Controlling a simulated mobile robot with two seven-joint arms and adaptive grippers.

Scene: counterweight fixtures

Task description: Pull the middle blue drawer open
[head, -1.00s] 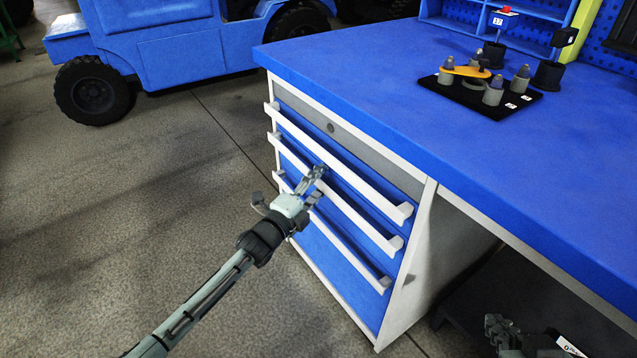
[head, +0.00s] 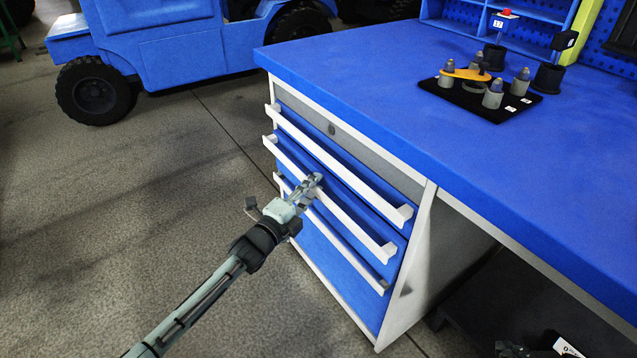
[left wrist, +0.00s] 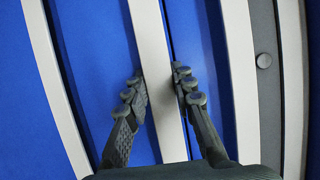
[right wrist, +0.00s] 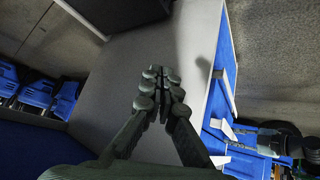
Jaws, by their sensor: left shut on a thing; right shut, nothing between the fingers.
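The middle blue drawer (head: 375,217) is in the bench's cabinet in the head view, and its white bar handle (head: 352,216) stands out a little further than the others. My left gripper (head: 314,182) is shut on this handle, left of its middle. In the left wrist view the fingers (left wrist: 160,78) lie on both sides of the pale handle bar (left wrist: 152,40). My right gripper (right wrist: 160,74) is shut and empty in the right wrist view, in front of a grey cabinet side; only a little of that arm shows at the head view's bottom edge.
Other white handles sit above (head: 345,168) and below (head: 345,245) the middle one. The blue worktop (head: 400,110) carries a black tray (head: 470,98) with several grey parts. A blue vehicle (head: 170,45) stands behind. The floor left of the cabinet is clear.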

